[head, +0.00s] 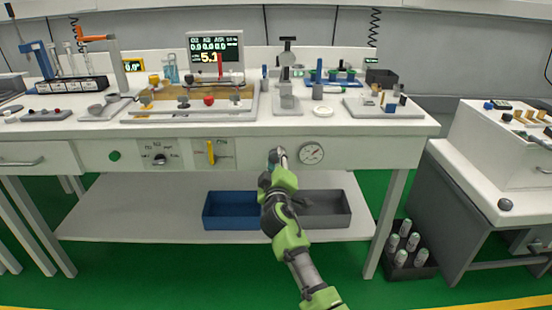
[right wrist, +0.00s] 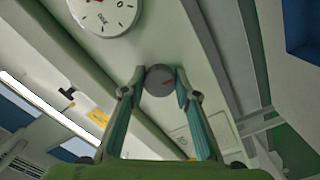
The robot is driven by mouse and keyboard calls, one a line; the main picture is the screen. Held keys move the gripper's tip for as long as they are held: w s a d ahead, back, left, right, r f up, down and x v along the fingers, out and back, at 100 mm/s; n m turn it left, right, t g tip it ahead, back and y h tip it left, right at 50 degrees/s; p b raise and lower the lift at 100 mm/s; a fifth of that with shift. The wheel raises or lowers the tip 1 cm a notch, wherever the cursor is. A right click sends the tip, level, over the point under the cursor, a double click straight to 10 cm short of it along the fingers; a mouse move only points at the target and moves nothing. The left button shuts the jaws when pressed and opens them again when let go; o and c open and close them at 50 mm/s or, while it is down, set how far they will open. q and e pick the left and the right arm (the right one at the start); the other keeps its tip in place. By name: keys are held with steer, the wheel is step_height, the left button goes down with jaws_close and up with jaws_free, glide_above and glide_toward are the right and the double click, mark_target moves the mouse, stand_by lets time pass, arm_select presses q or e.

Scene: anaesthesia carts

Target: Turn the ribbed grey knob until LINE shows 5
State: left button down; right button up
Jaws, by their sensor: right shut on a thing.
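In the head view my right gripper (head: 277,156) is at the bench's front panel, left of the round gauge (head: 311,153), and hides the knob. The dark display (head: 214,48) shows a large yellow figure that looks like 5.1; its small label is hard to read. My left gripper is not in view.
The front panel (head: 240,153) also holds a green button (head: 114,156), a dark rotary selector (head: 160,159) and a yellow lever (head: 211,152). A blue bin (head: 211,212) and a grey bin (head: 345,210) stand on the lower shelf. A white cart (head: 480,140) stands at right.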

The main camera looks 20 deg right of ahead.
stand_by(0.3)
steer(key=o, duration=1.1)
steer(key=v, duration=1.2)
